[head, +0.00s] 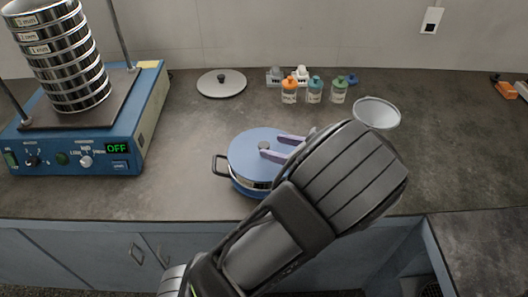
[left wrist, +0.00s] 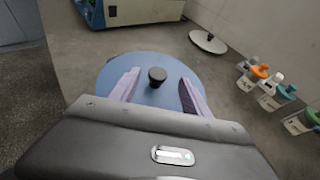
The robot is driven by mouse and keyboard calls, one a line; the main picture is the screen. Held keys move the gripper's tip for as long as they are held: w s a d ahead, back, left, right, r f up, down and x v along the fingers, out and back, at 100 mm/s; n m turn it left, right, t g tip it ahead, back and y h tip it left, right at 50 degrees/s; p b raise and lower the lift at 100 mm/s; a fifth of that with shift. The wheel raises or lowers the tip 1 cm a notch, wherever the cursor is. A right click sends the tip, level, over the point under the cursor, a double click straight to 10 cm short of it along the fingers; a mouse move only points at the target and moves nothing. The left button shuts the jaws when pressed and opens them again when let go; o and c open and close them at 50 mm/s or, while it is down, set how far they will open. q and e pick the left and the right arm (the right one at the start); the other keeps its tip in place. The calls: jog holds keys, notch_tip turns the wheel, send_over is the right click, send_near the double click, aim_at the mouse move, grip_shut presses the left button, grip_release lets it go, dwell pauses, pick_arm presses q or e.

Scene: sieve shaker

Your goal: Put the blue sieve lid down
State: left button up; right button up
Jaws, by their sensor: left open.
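The blue sieve lid (head: 250,146) lies flat on top of a round metal vessel (head: 222,167) with side handles, which stands on the counter near its front edge. The lid has a small dark knob, and it also shows in the left wrist view (left wrist: 153,103). My left gripper (head: 276,144) is over the lid, its two pale purple fingers on either side of the knob. In the left wrist view the fingers (left wrist: 157,86) are spread, with gaps between them and the knob. My arm hides the right part of the vessel. My right gripper is not in view.
A blue sieve shaker (head: 150,115) with a stack of sieves (head: 70,65) stands at the left, its display reading OFF. A grey lid (head: 221,83) lies at the back.

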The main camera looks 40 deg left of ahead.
aim_at(264, 145)
pick_arm(q)
jog(key=x, duration=0.5)
jog(key=shift+s+p, duration=0.15)
jog(key=shift+p, duration=0.2)
grip_shut()
dwell(0.6)
